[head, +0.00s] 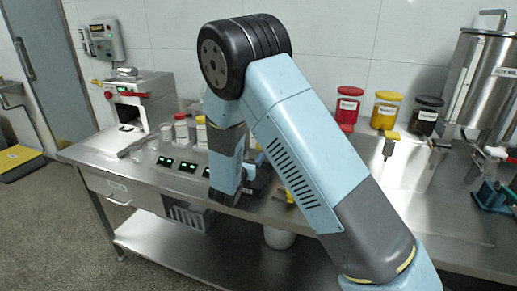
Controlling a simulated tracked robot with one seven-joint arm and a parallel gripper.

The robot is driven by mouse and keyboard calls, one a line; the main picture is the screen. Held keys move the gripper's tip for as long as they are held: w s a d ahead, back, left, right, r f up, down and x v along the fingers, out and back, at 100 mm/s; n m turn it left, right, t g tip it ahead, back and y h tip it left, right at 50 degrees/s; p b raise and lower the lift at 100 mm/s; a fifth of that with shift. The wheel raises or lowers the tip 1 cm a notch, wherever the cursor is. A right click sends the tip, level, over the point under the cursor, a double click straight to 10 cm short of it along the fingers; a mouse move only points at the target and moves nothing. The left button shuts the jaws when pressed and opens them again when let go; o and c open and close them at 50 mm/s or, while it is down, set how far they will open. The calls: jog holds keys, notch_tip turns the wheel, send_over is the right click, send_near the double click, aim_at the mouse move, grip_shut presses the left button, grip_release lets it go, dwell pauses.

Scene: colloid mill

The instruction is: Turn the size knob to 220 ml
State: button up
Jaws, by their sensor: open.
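I cannot make out the size knob or a 220 ml mark in the head view; my arm covers the middle of the bench. My gripper (262,180) shows only in part, as a dark shape low over the bench between my forearm and my upper arm. It is open, with nothing seen in it, and its fingertips are mostly hidden. Small panels with green displays (187,166) sit on the bench front, left of my gripper. I cannot tell whether the knob belongs to them.
Jars with red (350,92), yellow (388,96) and black (429,101) lids stand behind at the right, near a steel vessel (484,75). The steel bench (420,185) has bare room right of my arm.

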aim_at(259, 147)
jog(key=x, duration=0.7)
jog(key=shift+w+d, duration=0.1)
jog(key=shift+w, duration=0.15)
jog(key=shift+c, duration=0.2)
jog(key=c, duration=1)
jog(key=shift+m, duration=0.4)
jog(key=m, duration=1)
jog(key=shift+d+f+m, duration=0.15)
jog(key=shift+d+m, duration=0.05)
jog(key=shift+m, duration=0.2)
